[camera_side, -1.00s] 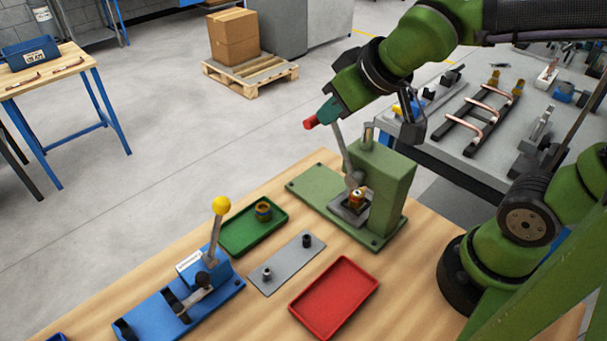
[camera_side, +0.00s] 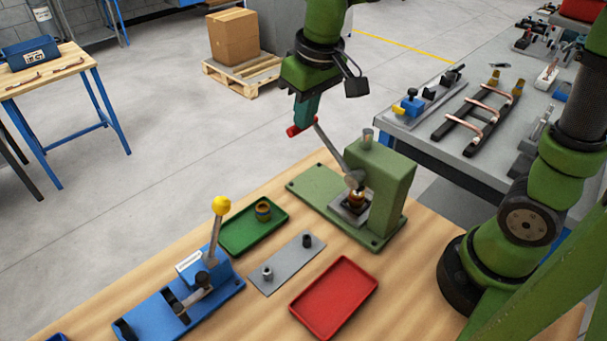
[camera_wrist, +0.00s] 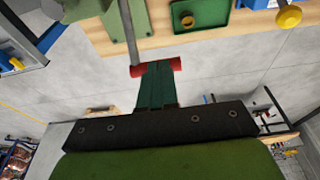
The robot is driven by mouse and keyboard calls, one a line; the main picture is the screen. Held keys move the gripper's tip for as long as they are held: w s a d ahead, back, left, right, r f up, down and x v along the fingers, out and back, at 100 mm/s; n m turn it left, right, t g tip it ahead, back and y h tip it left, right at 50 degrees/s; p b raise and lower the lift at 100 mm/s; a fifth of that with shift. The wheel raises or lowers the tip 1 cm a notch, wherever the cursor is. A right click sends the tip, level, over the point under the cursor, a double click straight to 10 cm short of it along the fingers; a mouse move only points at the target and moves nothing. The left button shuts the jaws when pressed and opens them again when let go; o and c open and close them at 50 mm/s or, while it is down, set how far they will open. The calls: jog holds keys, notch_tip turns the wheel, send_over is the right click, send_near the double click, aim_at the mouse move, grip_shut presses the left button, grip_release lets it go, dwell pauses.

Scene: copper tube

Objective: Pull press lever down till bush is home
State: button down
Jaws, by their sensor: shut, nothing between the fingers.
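The green press (camera_side: 386,195) stands at the right of the bench, its grey lever (camera_side: 332,148) slanting up and left to a red grip (camera_side: 293,131). My teal gripper (camera_side: 304,122) is shut at this grip. In the wrist view, the red grip (camera_wrist: 176,64) shows on both sides of my fingertips (camera_wrist: 157,68), and they hide its middle; I cannot tell how firmly they touch. A copper-coloured bush (camera_side: 357,197) is under the press head, over a small grey plate (camera_side: 345,213). How deep it sits is too small to tell.
A green tray (camera_side: 238,236) with a brass part, a grey plate with two pegs (camera_side: 286,263) and a red tray (camera_side: 334,298) lie before the press. A blue toggle fixture (camera_side: 180,308) with a yellow knob stands at the left. Bare wood lies between them.

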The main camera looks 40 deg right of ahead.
jog(key=w+f+g, duration=0.4)
jog(key=f, duration=0.2)
jog(key=shift+w+f+g, duration=0.2)
jog(key=shift+w+g, duration=0.05)
jog(key=shift+g, duration=0.15)
dwell(0.4)
